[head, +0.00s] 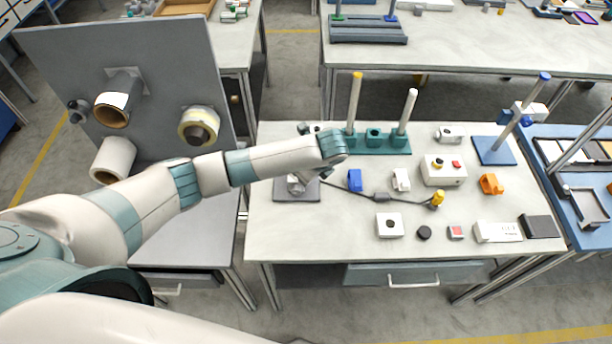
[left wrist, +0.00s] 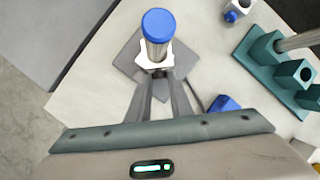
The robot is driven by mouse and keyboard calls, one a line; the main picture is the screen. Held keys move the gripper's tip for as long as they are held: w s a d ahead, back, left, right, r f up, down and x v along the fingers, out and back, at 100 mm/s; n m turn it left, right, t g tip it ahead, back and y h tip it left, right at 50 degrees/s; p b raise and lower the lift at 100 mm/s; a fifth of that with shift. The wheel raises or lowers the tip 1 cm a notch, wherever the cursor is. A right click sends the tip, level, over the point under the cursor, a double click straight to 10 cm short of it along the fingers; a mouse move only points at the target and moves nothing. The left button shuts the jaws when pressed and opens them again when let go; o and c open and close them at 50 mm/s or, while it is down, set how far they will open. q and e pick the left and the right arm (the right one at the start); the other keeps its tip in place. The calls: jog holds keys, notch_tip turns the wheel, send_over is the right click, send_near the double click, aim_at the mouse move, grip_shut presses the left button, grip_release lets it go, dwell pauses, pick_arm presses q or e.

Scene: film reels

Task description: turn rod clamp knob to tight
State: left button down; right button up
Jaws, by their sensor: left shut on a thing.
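In the left wrist view a metal rod with a blue cap (left wrist: 159,24) stands on a grey base plate (left wrist: 128,60). A white rod clamp (left wrist: 146,58) sits around the rod below the cap. My left gripper (left wrist: 161,76) is at the near side of the clamp, its fingers shut on a small dark part there, which I take for the clamp knob; the fingers hide most of it. In the head view the base plate (head: 290,195) shows beneath my left gripper (head: 297,183), and my forearm hides most of the rod. My right gripper is not in view.
Right of the rod stand are a teal block with two posts (head: 380,142), a blue block (head: 355,180) and a cable with a yellow plug (head: 437,200). A second rod stand (head: 494,151) has a blue base. The table's front left is bare. A grey panel with rolls (head: 150,55) stands left.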

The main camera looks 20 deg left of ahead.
pick_arm(q)
jog(key=g, duration=0.1)
jog(key=g+y, duration=0.1)
jog(key=w+g+b, duration=0.1)
jog(key=shift+d+f+m+y, duration=0.15)
jog(key=shift+d+m+y, duration=0.15)
jog(key=shift+m, duration=0.1)
jog(key=shift+w+f+g+y+b, duration=0.1)
jog(key=shift+g+y+b, duration=0.2)
jog(key=shift+g+b, duration=0.45)
jog(key=shift+w+m+g+y+b, duration=0.15)
jog(key=shift+m+g+y+b, duration=0.3)
jog(key=shift+g+b, duration=0.75)
jog(key=shift+t, duration=0.25)
jog(key=c, duration=1.8)
grip_release()
jog(key=shift+c, duration=0.2)
